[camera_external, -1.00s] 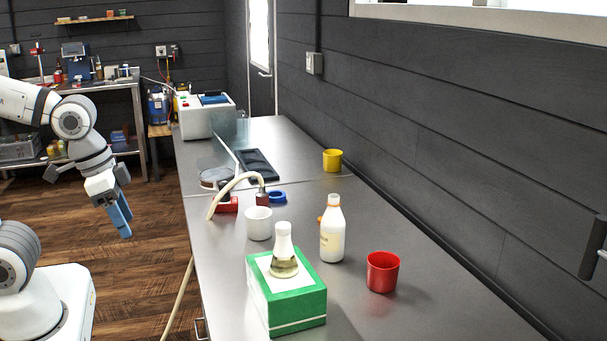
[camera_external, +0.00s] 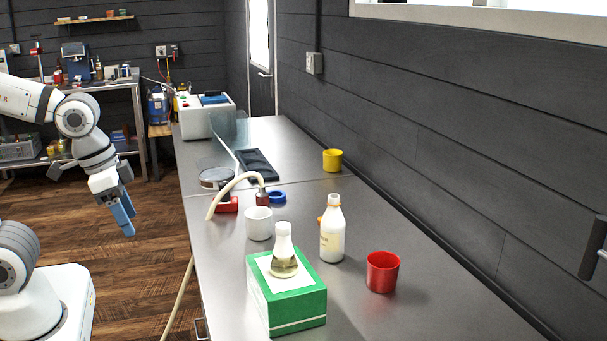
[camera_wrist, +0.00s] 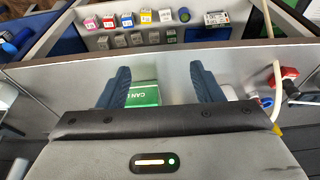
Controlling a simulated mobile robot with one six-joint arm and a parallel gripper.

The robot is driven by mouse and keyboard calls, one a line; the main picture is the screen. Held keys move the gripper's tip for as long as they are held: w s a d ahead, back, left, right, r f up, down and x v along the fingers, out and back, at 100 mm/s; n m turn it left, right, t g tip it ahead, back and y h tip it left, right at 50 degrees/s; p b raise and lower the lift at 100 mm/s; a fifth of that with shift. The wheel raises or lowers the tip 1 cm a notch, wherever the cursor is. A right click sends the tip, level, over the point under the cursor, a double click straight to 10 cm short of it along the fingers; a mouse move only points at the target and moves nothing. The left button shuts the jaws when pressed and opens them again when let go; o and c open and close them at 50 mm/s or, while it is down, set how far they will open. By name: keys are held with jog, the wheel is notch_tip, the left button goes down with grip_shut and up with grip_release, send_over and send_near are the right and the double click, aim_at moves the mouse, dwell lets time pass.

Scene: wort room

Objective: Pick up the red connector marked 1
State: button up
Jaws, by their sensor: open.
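My gripper (camera_external: 126,226) hangs left of the bench in the external view, above the floor and apart from everything. In the wrist view its two blue fingers (camera_wrist: 162,88) stand wide apart with nothing held between them. A red piece (camera_external: 227,205) lies by the hose on the bench, and a red piece also shows at right in the wrist view (camera_wrist: 289,72). I cannot tell which is the connector marked 1.
On the bench (camera_external: 215,240) stand a green box (camera_external: 298,305) with a flask (camera_external: 284,262) on it, a white cup (camera_external: 258,224), a bottle (camera_external: 333,235), a red cup (camera_external: 382,272) and a yellow cup (camera_external: 332,160). A pale hose (camera_external: 183,285) hangs over its left edge.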

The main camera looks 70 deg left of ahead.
jog(key=w+a+r, duration=0.1)
jog(key=w+a, duration=0.3)
jog(key=w, duration=0.6)
jog(key=n+t+b, duration=0.1)
jog(key=n, duration=0.1)
send_over(263, 194)
jog(key=s, duration=0.2)
jog(key=shift+y, duration=0.3)
jog(key=f, duration=1)
jog(key=shift+s, duration=0.2)
jog(key=shift+w+a+f, duration=0.1)
jog(key=shift+a+f, duration=0.1)
jog(key=shift+f, duration=0.15)
jog(key=x, duration=0.2)
jog(key=p+x, duration=0.1)
jog(key=x, duration=0.4)
jog(key=shift+w+a+p, duration=0.25)
jog(key=shift+w+p, duration=0.05)
jog(key=shift+p, duration=0.05)
jog(key=shift+c, duration=0.3)
jog(key=c, duration=1.1)
